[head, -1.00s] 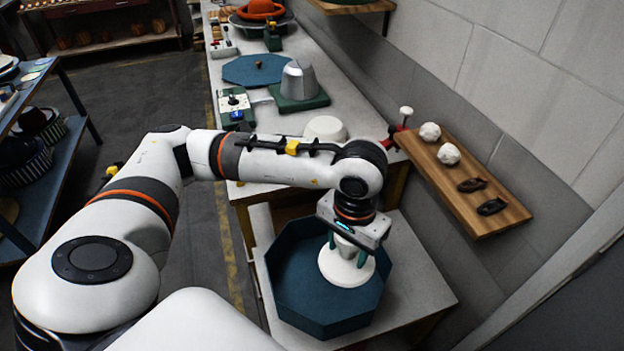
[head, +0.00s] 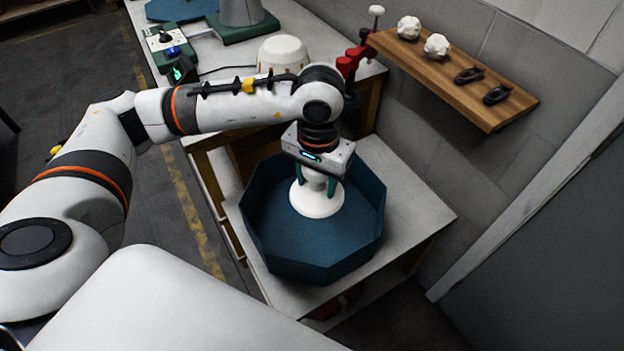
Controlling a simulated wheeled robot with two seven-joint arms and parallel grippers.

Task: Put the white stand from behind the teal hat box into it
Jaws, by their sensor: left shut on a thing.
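The teal hat box (head: 315,245) is an open octagonal tray on a low white table. The white stand (head: 317,203), with a round flared base, is upright within the box's outline, towards its far side. I cannot tell whether its base touches the box floor. My left gripper (head: 317,187) points down from above and is shut on the stand's narrow upper part, one green finger on each side. The gripper body hides the stand's top. My right gripper is not in view.
A higher white workbench (head: 213,70) behind holds a white domed block (head: 282,54) and a grey form on a green base (head: 243,28). A wooden shelf (head: 450,75) with small items juts from the right wall. The low table (head: 415,215) has bare room at right.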

